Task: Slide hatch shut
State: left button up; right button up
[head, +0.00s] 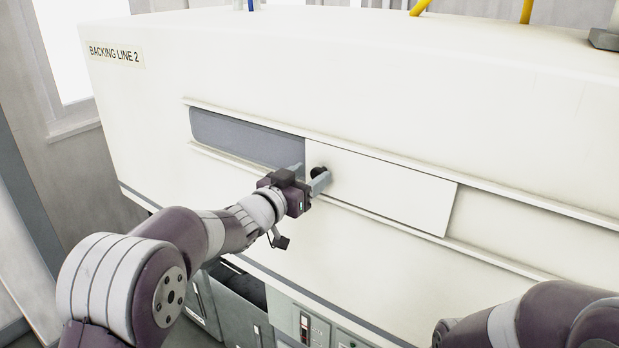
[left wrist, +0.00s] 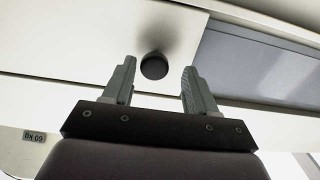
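The hatch (head: 385,188) is a white sliding panel between two rails on the front of the big white machine. It stands to the right of a grey-blue opening (head: 240,136), which is uncovered; the opening also shows in the left wrist view (left wrist: 260,65). A round black knob (head: 318,172) sits near the hatch's left edge; it shows in the left wrist view (left wrist: 154,66). My left gripper (head: 309,177) is at the knob. Its fingers (left wrist: 158,80) are apart, one on each side of the knob, with gaps visible. My right gripper is out of view.
The upper rail (head: 520,204) and lower rail (head: 490,260) run along the machine front (head: 300,60). Below stand a dark bin (head: 240,300) and a control panel (head: 310,325). My right forearm is at the lower right. A small label (left wrist: 34,137) shows in the wrist view.

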pick_arm(q)
jog(key=shift+s, duration=0.1)
jog(key=b+v, duration=0.4)
jog(key=v, duration=0.8)
jog(key=shift+s+a, duration=0.15)
jog(key=shift+a, duration=0.05)
